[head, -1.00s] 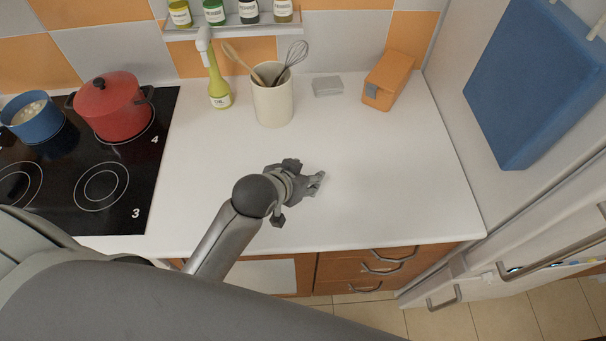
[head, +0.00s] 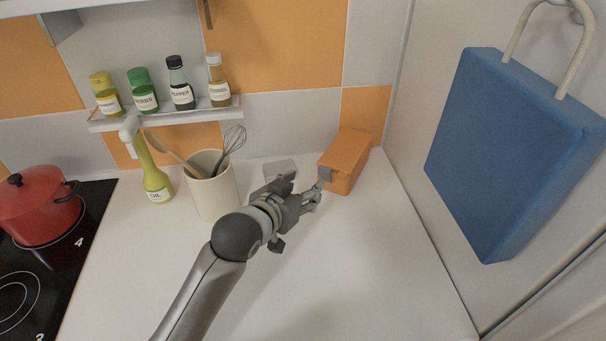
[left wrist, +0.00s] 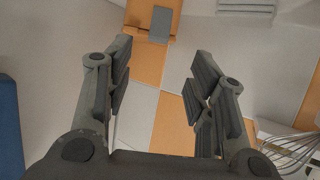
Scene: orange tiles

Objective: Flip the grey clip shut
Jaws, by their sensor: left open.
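The grey clip (head: 325,174) is on the front of the orange box (head: 346,155) at the back right of the counter. In the left wrist view the clip (left wrist: 160,25) is a small grey plate at the top, against the orange box (left wrist: 138,14). I cannot tell how far the clip is swung. My left gripper (head: 316,196) is just in front of the box, close below the clip. The left wrist view shows its two fingers (left wrist: 161,50) spread with nothing between them, and the clip beyond their tips. My right gripper is not in view.
A cream utensil crock (head: 214,192) with a whisk and spoon stands left of my gripper, and an oil bottle (head: 157,184) beyond it. A light grey block (head: 279,169) lies behind the gripper. The front counter is clear.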

